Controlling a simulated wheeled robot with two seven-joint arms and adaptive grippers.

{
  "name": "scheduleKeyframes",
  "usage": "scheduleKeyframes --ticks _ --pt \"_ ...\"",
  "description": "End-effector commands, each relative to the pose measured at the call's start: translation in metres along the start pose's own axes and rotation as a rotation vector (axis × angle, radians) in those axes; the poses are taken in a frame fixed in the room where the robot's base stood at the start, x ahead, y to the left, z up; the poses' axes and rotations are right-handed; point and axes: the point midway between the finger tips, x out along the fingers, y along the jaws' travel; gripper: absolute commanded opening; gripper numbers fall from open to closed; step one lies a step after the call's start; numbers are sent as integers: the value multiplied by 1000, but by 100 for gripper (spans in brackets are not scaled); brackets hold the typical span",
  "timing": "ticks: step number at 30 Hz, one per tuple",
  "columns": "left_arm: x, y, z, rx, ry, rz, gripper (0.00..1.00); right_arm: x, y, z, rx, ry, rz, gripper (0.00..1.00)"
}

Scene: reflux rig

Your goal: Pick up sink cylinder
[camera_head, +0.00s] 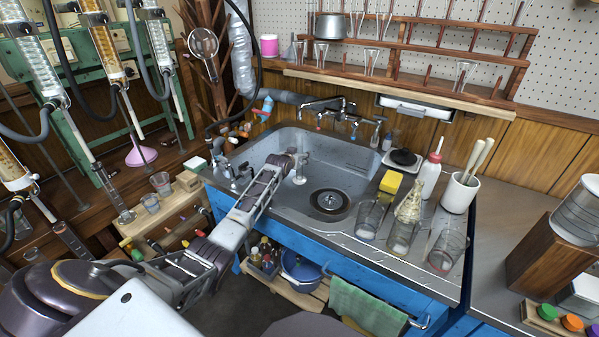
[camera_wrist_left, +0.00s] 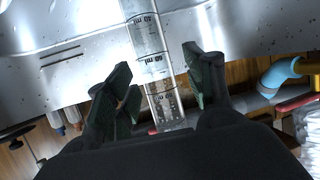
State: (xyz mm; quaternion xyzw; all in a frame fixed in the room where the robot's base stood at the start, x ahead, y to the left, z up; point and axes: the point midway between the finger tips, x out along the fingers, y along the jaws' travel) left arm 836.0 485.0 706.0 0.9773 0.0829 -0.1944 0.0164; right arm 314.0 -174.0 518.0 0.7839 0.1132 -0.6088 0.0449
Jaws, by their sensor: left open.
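The sink cylinder (camera_head: 301,168) is a clear graduated cylinder standing at the left side of the steel sink (camera_head: 347,158). In the left wrist view the cylinder (camera_wrist_left: 149,48) shows black graduation marks and lies between the two dark green finger pads. My left gripper (camera_head: 291,160) reaches over the sink from the left, right at the cylinder. In the left wrist view the gripper (camera_wrist_left: 156,80) is open, with a visible gap between the cylinder and the right finger. Contact with the left finger is hard to tell. My right gripper is not in view.
Taps (camera_head: 325,105) stand behind the sink. A yellow sponge (camera_head: 390,182), a white wash bottle (camera_head: 430,176), a white pot (camera_head: 460,192) and several glass beakers stand to its right. A blue pipe fitting (camera_wrist_left: 280,74) shows in the left wrist view. The sink's drain area is clear.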

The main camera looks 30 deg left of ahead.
Motion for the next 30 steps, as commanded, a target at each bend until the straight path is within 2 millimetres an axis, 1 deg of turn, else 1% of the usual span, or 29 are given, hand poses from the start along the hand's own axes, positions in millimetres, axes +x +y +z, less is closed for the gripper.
scheduleKeyframes --ticks 2,12,14,15,30 --pt "0 0 0 0 0 0 53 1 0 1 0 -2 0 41" --pt "0 0 0 0 0 0 10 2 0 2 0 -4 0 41" --pt "0 0 0 0 0 0 2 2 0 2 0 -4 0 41" --pt "0 0 0 0 0 0 0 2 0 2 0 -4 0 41" --pt "0 0 -1 0 1 0 0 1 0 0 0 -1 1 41"
